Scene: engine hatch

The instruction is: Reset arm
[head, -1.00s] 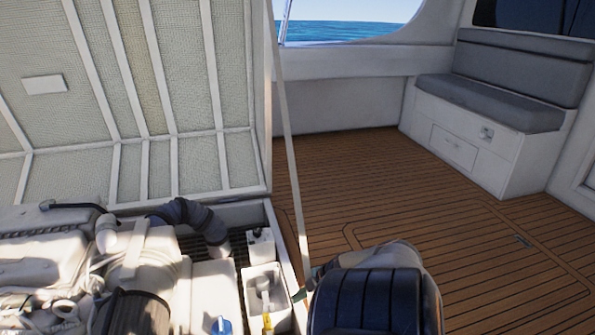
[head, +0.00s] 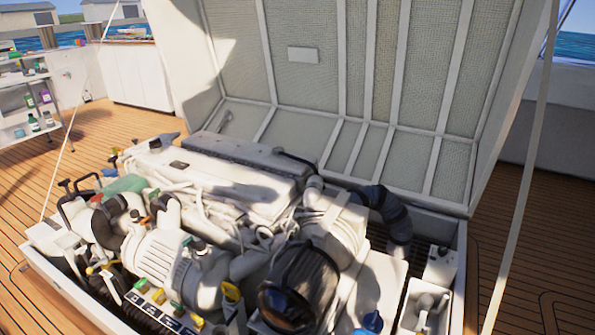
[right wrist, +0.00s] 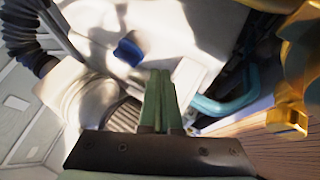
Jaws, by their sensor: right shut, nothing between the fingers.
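My right gripper (right wrist: 158,98) shows in the right wrist view with its two green fingers together and nothing between them. It points toward white engine surfaces; a blue cap (right wrist: 128,52) lies ahead and to the left of the fingertips. Whether the fingers touch anything cannot be told. In the head view, the white engine (head: 225,195) sits in the open hatch bay. Neither gripper shows in the head view, and my left gripper is in no frame.
The raised hatch lid (head: 340,85) stands behind the engine. A black corrugated hose (right wrist: 20,35) and a yellow part (right wrist: 288,118) flank the right gripper. A shelf with bottles (head: 30,105) stands at far left. Open deck floor (head: 25,185) lies left of the engine.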

